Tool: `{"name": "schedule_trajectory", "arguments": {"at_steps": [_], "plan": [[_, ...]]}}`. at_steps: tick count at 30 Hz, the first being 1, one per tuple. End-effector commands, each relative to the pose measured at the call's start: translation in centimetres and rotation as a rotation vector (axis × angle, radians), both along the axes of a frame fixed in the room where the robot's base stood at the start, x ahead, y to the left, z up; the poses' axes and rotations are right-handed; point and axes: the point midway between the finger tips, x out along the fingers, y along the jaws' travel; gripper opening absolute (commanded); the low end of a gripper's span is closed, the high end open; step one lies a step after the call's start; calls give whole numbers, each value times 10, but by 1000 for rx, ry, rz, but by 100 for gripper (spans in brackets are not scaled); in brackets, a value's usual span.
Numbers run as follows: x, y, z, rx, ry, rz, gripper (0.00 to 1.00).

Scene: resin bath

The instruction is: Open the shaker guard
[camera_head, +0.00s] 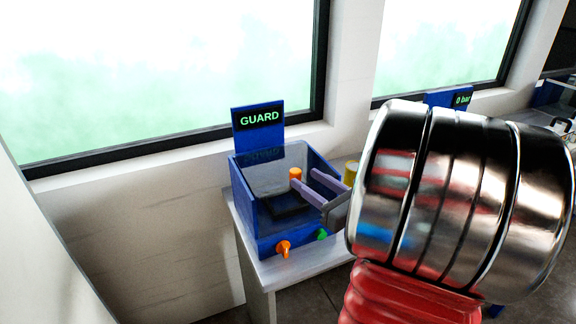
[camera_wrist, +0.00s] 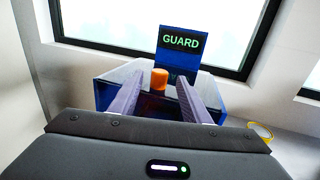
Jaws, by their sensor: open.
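The shaker (camera_head: 262,243) is a blue box with clear panels on the white bench, seen in the head view. A sign reading GUARD (camera_head: 259,118) stands behind it. The clear guard (camera_head: 262,163) appears to lie over the box; its edges are hard to make out. An orange upright knob (camera_head: 295,173) shows at the box, and in the wrist view (camera_wrist: 159,79) it appears between my fingers. My gripper (camera_head: 303,180) is open, its two purple-grey fingers reaching over the box's right side. Whether they touch the knob is unclear.
An orange knob (camera_head: 283,248) and a green button (camera_head: 321,234) sit on the box's front. A wall and window stand close behind. A blue 0 bar display (camera_head: 460,99) is farther right.

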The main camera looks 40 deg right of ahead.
Motion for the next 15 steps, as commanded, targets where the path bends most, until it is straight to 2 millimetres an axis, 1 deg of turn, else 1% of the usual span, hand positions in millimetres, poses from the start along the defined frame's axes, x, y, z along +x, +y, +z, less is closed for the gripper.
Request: {"name": "schedule_trajectory", "arguments": {"at_steps": [1, 15], "plan": [[6, 1, 0, 0, -1, 3, 43], [61, -1, 0, 1, 0, 2, 43]]}}
